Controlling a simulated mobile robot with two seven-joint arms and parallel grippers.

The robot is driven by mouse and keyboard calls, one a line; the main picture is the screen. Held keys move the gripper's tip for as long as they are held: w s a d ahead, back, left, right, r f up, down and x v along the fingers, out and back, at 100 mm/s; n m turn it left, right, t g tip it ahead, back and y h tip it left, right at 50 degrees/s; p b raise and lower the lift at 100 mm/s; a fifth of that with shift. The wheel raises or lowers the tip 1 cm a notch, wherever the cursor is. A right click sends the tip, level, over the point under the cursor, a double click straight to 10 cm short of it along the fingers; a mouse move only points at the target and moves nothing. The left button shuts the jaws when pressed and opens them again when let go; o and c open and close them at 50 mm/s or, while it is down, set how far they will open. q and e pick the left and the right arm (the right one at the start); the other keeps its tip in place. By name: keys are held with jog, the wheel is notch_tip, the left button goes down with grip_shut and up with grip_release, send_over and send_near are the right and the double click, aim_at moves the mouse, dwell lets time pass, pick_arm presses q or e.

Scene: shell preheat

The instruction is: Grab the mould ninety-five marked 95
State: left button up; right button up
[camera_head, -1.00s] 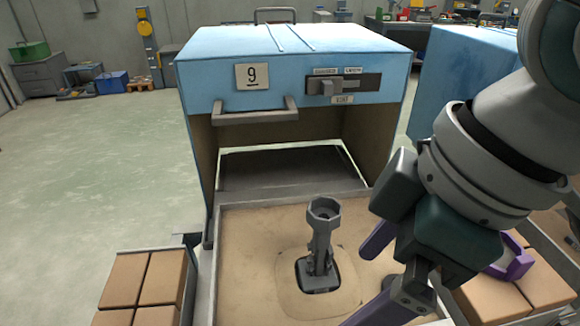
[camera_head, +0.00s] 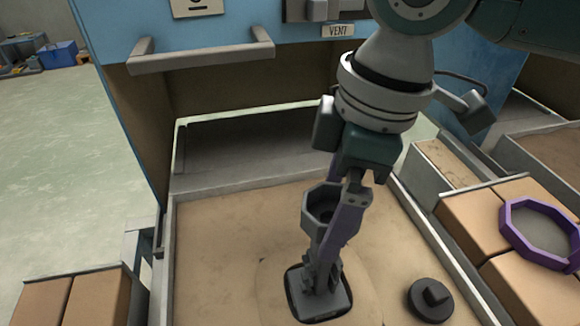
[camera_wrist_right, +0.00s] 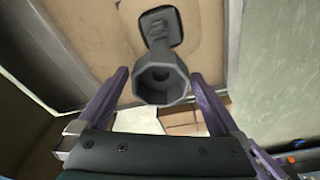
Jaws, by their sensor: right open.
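A grey piece (camera_head: 320,205) with an eight-sided cup on top of a stem stands upright on a square base in the sandy tray (camera_head: 215,225). No 95 mark is readable on it, so I cannot tell if it is the mould. My right gripper (camera_head: 328,225) is open, with its purple fingers at the cup and one finger partly hiding it. In the right wrist view, the cup (camera_wrist_right: 160,82) lies between the two spread fingers (camera_wrist_right: 160,75), with gaps at both sides. My left gripper is not in view.
A blue oven-like box (camera_head: 115,55) with a grey handle (camera_head: 200,55) stands behind the tray. A dark round piece with a knob (camera_head: 430,300) lies right of the grey piece. A purple eight-sided ring (camera_head: 540,235) rests on tan blocks (camera_head: 470,222) at right.

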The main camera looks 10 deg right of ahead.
aim_at(327, 218)
jog(key=f, duration=0.3)
jog(key=shift+a+f, duration=0.35)
grip_shut()
dwell(0.5)
jog(key=shift+w, duration=0.1)
